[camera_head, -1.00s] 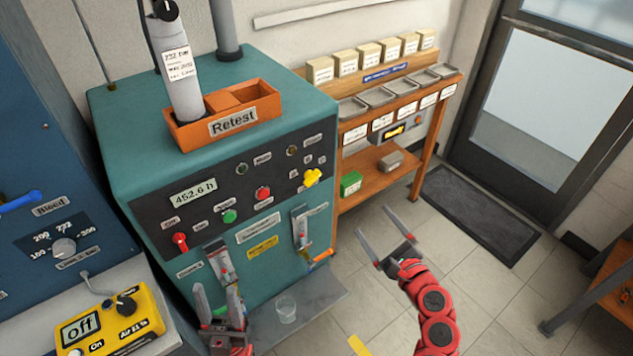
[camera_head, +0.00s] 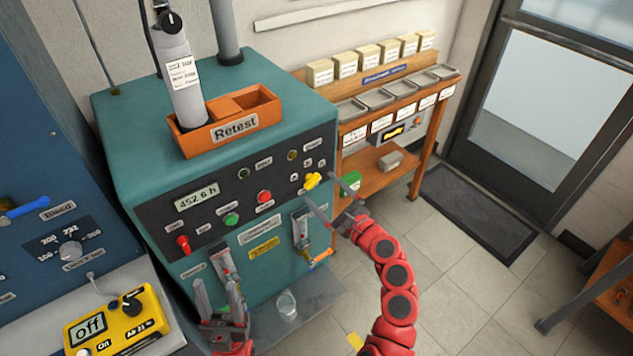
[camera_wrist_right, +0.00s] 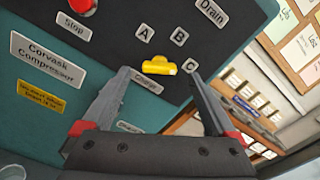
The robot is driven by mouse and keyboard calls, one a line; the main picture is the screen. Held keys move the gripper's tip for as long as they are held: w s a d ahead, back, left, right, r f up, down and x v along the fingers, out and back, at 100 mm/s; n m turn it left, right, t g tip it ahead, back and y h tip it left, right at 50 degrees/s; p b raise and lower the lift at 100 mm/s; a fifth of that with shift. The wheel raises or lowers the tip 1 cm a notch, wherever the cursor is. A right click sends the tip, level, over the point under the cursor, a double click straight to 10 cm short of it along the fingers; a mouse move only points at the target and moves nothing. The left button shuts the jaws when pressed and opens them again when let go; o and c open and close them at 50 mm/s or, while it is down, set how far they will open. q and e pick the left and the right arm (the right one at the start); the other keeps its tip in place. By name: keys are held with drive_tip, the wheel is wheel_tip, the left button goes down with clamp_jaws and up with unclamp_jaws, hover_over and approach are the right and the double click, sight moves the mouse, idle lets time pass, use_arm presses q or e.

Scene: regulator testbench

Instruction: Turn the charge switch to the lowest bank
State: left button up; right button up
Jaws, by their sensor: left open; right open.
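The charge switch is a yellow knob (camera_head: 312,180) on the dark panel of the teal compressor (camera_head: 120,150). In the right wrist view the yellow knob (camera_wrist_right: 158,67) lies roughly level above its "Charge" label, with plates A, B and C above and to its right. Which plate it points at is hard to tell. My right gripper (camera_head: 322,187) is open in front of the knob; in the wrist view the knob shows between the fingertips, with no clear contact. My left gripper (camera_head: 216,284) is open and empty low before the compressor's front.
A red button (camera_head: 264,197), green button (camera_head: 231,219) and red switch (camera_head: 184,244) share the panel. Below are an orange-handled lever (camera_head: 320,259) and a glass (camera_head: 286,305) on a shelf. A wooden rack (camera_head: 380,165) stands right.

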sight(315, 184)
drive_tip(key=shift+x, duration=1.6)
drive_tip(key=shift+f, duration=0.1)
drive_tip(key=c, duration=1.4)
